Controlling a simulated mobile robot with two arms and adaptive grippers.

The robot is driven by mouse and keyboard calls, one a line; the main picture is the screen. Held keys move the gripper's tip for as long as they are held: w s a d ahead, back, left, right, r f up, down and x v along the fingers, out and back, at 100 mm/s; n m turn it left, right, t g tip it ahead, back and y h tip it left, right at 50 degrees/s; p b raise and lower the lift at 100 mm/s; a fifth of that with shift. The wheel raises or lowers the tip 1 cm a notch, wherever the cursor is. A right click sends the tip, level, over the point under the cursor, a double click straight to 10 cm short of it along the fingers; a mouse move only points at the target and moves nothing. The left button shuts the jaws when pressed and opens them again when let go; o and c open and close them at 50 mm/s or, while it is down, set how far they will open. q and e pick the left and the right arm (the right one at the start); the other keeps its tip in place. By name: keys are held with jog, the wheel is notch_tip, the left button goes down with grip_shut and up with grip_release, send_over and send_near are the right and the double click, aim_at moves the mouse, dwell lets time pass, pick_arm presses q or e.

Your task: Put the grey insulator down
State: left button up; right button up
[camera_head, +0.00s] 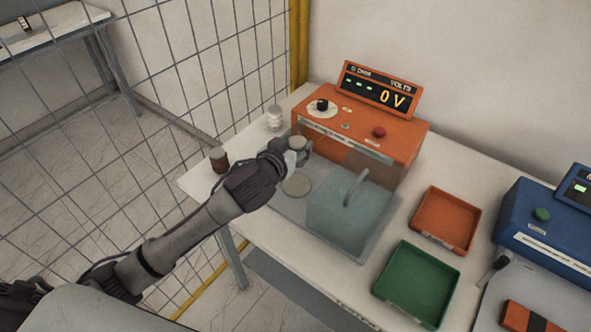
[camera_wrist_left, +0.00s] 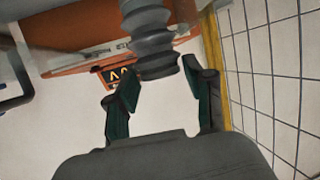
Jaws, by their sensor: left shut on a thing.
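My left gripper (camera_head: 298,152) is shut on the grey insulator (camera_head: 298,143), at the left front of the orange tester (camera_head: 385,135). Only the insulator's top shows in the head view, because the gripper hides the rest. In the left wrist view the ribbed grey insulator (camera_wrist_left: 150,35) stands between the fingers of my left gripper (camera_wrist_left: 162,84). A round grey disc (camera_head: 297,185) lies on the tester's base, just in front of the gripper. I cannot tell what is directly under the insulator. My right gripper is not in view.
A clear cover with a handle (camera_head: 340,222) stands right of the disc. A brown insulator (camera_head: 219,160) and a white insulator (camera_head: 275,118) stand at the table's left side. Orange (camera_head: 446,218) and green (camera_head: 417,285) trays lie empty on the right. A wire fence (camera_head: 190,80) borders the left.

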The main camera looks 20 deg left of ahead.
pick_arm(q)
notch_tip(320, 180, down, 8)
jog(key=shift+s+r+p, duration=0.15)
jog(key=shift+p, duration=0.2)
jog(key=o, duration=1.2)
jog(key=shift+s+f, duration=0.1)
jog(key=shift+f, duration=0.1)
jog(key=shift+o, duration=0.7)
jog(key=shift+r, duration=0.2)
jog(key=b+v, duration=0.2)
jog(key=v, duration=1)
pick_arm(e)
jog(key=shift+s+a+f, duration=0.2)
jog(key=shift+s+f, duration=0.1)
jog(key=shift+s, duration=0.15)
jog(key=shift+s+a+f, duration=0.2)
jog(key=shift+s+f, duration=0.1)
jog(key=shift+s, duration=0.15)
pick_arm(q)
jog(key=shift+a, duration=0.15)
